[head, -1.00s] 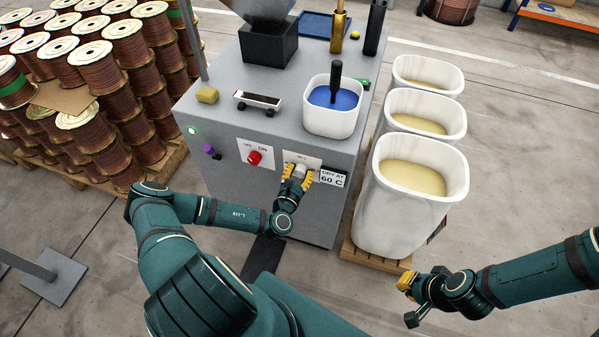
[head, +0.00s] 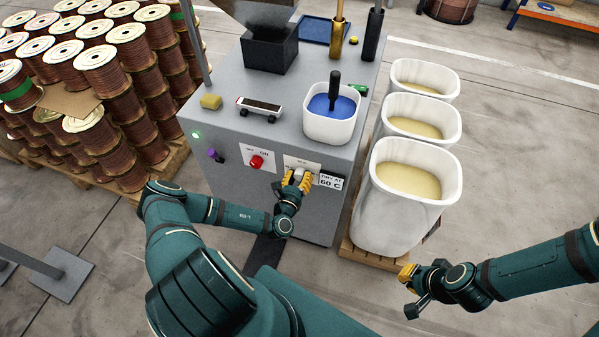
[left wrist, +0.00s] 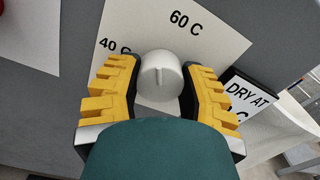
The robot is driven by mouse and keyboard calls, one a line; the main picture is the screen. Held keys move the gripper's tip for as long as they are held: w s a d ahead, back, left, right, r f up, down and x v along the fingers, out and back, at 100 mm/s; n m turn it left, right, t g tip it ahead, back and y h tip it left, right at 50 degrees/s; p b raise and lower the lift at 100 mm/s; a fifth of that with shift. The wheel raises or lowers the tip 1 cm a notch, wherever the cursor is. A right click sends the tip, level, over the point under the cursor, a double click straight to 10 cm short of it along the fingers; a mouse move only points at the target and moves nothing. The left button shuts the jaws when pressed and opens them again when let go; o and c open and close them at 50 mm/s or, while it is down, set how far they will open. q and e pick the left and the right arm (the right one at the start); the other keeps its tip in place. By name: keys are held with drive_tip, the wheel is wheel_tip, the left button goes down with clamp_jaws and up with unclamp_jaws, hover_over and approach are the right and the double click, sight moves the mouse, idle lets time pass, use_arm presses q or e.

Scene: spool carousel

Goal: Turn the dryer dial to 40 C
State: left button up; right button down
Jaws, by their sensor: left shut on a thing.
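The dryer dial (left wrist: 161,77) is a pale round knob with a pointer line, on a white plate on the cabinet front. In the left wrist view the line points up the picture, between the printed "40 C" (left wrist: 115,47) at left and "60 C" (left wrist: 185,22) at upper right. My left gripper (head: 298,180) is shut on the dial, a yellow finger on each side; it also shows in the left wrist view (left wrist: 160,90). A sign reading "DRY AT 60 C" (head: 331,181) is right of the dial. My right gripper (head: 407,276) hangs away at lower right, its opening unclear.
A red OFF/ON knob (head: 256,162) and a purple knob (head: 213,154) are left of the dial on the grey cabinet (head: 232,133). A white tub (head: 331,128) with blue contents stands on top. White bins (head: 390,219) stand to the right.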

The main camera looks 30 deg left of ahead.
use_arm(q)
drive_tip(key=n+p, duration=0.1)
drive_tip(key=n, duration=0.2)
drive_tip(key=shift+r, duration=0.15)
drive_tip(key=n, duration=0.2)
drive_tip(key=shift+n, duration=0.3)
drive_tip(key=n, duration=0.3)
drive_tip(key=shift+p, duration=0.3)
drive_tip(key=shift+n, duration=1.7)
drive_tip(key=o, duration=1.2)
drive_tip(key=shift+a, duration=0.1)
drive_tip(key=shift+o, duration=0.2)
drive_tip(key=v, duration=1.2)
